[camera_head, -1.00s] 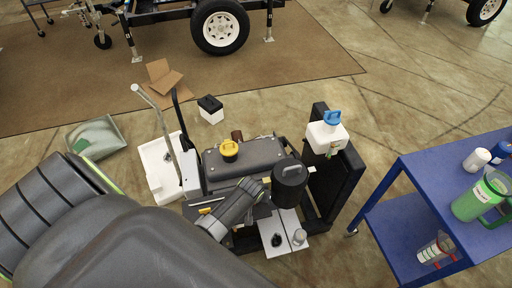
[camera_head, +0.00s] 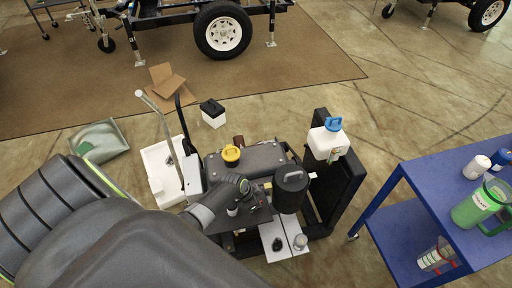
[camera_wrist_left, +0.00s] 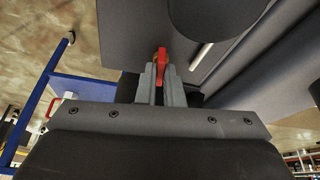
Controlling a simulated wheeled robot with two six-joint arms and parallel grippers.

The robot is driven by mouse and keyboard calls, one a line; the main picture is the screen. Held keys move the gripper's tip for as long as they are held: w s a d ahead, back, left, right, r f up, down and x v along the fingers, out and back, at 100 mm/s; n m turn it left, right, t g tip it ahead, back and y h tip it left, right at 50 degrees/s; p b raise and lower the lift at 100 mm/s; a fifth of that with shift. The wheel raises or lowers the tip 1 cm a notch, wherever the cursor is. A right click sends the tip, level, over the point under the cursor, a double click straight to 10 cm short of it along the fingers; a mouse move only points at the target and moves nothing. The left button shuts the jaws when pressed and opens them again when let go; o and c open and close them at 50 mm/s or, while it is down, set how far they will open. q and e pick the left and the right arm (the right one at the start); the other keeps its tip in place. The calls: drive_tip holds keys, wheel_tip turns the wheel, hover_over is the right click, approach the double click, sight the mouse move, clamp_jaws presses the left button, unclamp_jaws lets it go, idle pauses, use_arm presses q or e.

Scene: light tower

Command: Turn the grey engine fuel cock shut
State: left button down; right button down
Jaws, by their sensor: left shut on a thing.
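The engine has a dark grey tank (camera_head: 262,158) with a yellow cap (camera_head: 231,154), in the middle of the head view. My left gripper (camera_head: 242,186) reaches over the near side of the engine, just below the tank. In the left wrist view a red lever (camera_wrist_left: 161,62) stands between the fingertips of the same gripper (camera_wrist_left: 160,76), which is shut on it. The lever sits under dark grey engine panels. No clearly grey cock can be made out. In the head view my gripper and arm hide the lever. My right gripper is not in view.
A black cylinder (camera_head: 290,190) stands close right of my left gripper. A white jug with a blue cap (camera_head: 327,140) stands behind it on a black block. A blue cart (camera_head: 412,180) is at the right.

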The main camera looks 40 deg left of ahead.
use_arm(q)
drive_tip(key=shift+m+h+b, duration=0.4)
drive_tip(key=shift+m, duration=0.6)
drive_tip(key=shift+g, duration=0.3)
drive_tip(key=c, duration=1.6)
unclamp_jaws()
drive_tip(key=shift+o, duration=0.2)
drive_tip(key=p+v, duration=0.1)
drive_tip(key=v, duration=1.6)
drive_tip(key=shift+r, duration=0.2)
drive_tip(key=shift+s, duration=0.1)
